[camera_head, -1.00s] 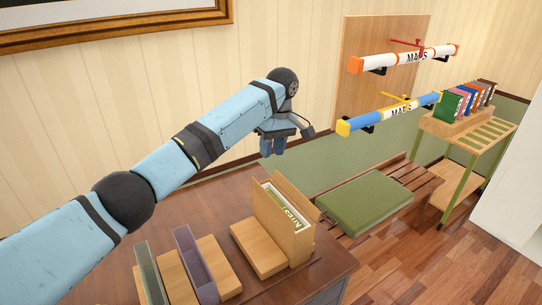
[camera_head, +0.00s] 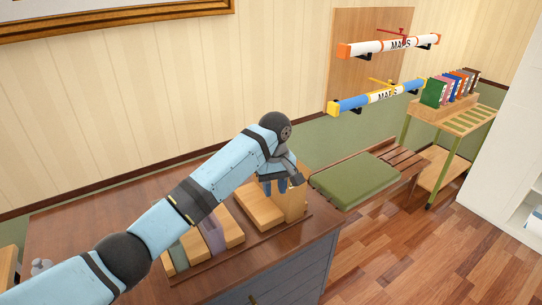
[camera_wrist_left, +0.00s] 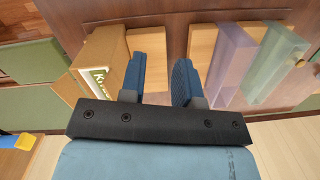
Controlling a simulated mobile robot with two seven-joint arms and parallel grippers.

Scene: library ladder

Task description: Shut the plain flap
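The plain flap looks to be the upright bare wooden panel (camera_head: 294,203) at the right end of the row on the desk. It stands beside a low wooden block (camera_head: 262,210). My left gripper (camera_head: 276,187) is at the panel's top, on its left side, and hides part of it. In the left wrist view the gripper (camera_wrist_left: 160,84) is open, with nothing between its fingers. The wooden panel (camera_wrist_left: 108,52) is close to one finger, with a green-lettered white label (camera_wrist_left: 90,84) near it. I cannot tell whether they touch. My right gripper is out of view.
A bench with a green cushion (camera_head: 355,184) is beyond the desk (camera_head: 85,220). Map tubes hang on the wall board. The floor at right is clear.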

